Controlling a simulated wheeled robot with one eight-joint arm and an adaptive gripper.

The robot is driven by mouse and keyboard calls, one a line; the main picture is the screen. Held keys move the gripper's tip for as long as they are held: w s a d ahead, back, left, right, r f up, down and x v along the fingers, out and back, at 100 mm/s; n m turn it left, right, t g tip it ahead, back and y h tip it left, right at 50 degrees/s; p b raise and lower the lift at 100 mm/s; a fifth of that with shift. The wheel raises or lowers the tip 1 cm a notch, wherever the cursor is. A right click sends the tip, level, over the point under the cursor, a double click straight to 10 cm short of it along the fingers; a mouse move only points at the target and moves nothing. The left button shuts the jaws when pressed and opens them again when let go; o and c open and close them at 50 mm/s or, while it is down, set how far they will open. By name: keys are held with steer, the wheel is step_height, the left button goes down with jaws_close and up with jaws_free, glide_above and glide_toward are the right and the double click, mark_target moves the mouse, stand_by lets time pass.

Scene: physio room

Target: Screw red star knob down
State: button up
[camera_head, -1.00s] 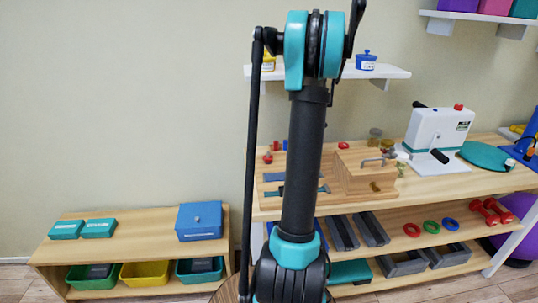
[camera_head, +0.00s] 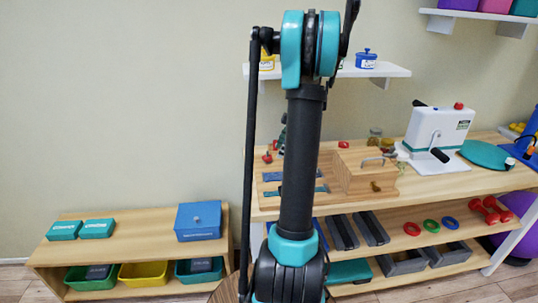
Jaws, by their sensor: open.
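Small red parts (camera_head: 267,157) stand at the left back of a wooden board (camera_head: 268,190) on the workbench. They are too small to tell which is the star knob or how far down it sits. Another small red piece (camera_head: 343,144) lies at the back of the bench. My arm stands upright in the middle of the view and covers part of the board. A dark teal part at its left edge, seemingly my gripper (camera_head: 282,138), shows beside the red parts. Its fingers are mostly hidden, and I see nothing held in it. Contact with the red parts cannot be told.
A wooden block with a metal handle (camera_head: 366,172) stands right of my arm on the board. A white device with a red top knob (camera_head: 438,135) is further right. A wall shelf (camera_head: 385,72) hangs above. A low shelf with bins (camera_head: 140,250) is at left.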

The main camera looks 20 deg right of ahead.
mark_target(268, 156)
steer(key=a, duration=0.1)
steer(key=w+a, duration=0.1)
steer(key=a, duration=0.1)
steer(key=shift+w+a, duration=0.1)
steer(key=shift+a, duration=0.05)
steer(key=shift+x, duration=0.95)
steer(key=shift+w+a+f, duration=0.1)
steer(key=shift+a+f, duration=0.2)
steer(key=shift+f, duration=0.2)
steer(key=shift+c, duration=0.6)
steer(key=c, duration=1.1)
steer(key=shift+o, duration=0.2)
steer(key=shift+m, duration=0.4)
